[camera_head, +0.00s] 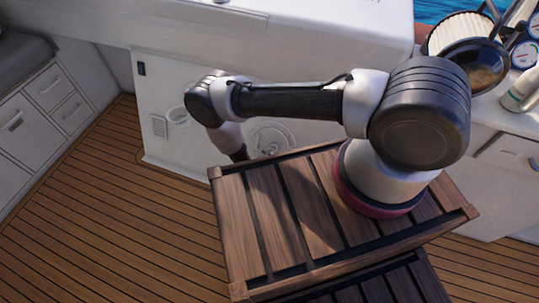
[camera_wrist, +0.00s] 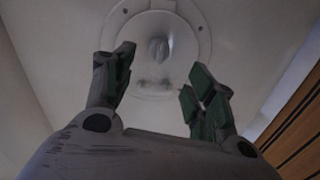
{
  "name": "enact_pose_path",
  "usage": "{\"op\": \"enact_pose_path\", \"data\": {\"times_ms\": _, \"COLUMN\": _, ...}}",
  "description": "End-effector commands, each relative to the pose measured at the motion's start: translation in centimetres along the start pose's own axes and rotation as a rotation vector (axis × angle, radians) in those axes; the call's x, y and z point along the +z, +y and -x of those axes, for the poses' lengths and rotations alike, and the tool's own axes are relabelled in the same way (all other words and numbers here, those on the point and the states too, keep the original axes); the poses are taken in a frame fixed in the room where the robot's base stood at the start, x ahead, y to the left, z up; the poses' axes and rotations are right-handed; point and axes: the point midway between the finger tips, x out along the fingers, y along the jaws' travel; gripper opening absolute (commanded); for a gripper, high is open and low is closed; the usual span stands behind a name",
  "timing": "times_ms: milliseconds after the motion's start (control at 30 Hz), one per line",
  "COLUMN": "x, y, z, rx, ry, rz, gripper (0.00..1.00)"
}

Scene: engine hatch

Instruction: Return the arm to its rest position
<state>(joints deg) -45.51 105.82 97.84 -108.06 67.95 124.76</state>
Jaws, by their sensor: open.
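My gripper (camera_wrist: 160,82) is open in the wrist view, its two green-padded fingers spread apart with nothing between them. Beyond the fingers is a round white hatch (camera_wrist: 185,30) in a pale panel. It has a grey knob (camera_wrist: 158,50) at its middle and a dark smudge below that. The fingers appear apart from the knob; the exact distance is hard to tell. In the head view my arm reaches left from its base and bends down at the wrist. The round hatch (camera_head: 282,132) shows behind the arm, low on the white wall, partly covered. My fingers are mostly hidden there.
A slatted wooden platform (camera_head: 238,215) lies under my arm's base. The white wall (camera_head: 155,110) has a smaller round fitting (camera_head: 178,115) and a vent (camera_head: 159,127). A pan (camera_head: 474,65) and a bottle (camera_head: 520,92) are on the right counter. The plank floor (camera_head: 100,220) at left is clear.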

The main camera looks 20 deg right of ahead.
Motion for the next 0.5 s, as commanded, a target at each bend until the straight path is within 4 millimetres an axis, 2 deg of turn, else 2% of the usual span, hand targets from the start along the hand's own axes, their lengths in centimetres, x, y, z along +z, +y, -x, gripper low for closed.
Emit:
{"op": "enact_pose_path", "data": {"times_ms": 167, "x": -0.04, "y": 0.03, "z": 1.48, "rx": 0.001, "ry": 0.002, "rz": 0.001, "gripper": 0.56}}
{"op": "enact_pose_path", "data": {"times_ms": 500, "x": 0.02, "y": 0.04, "z": 1.58, "rx": 0.001, "ry": 0.000, "rz": 0.000, "gripper": 0.56}}
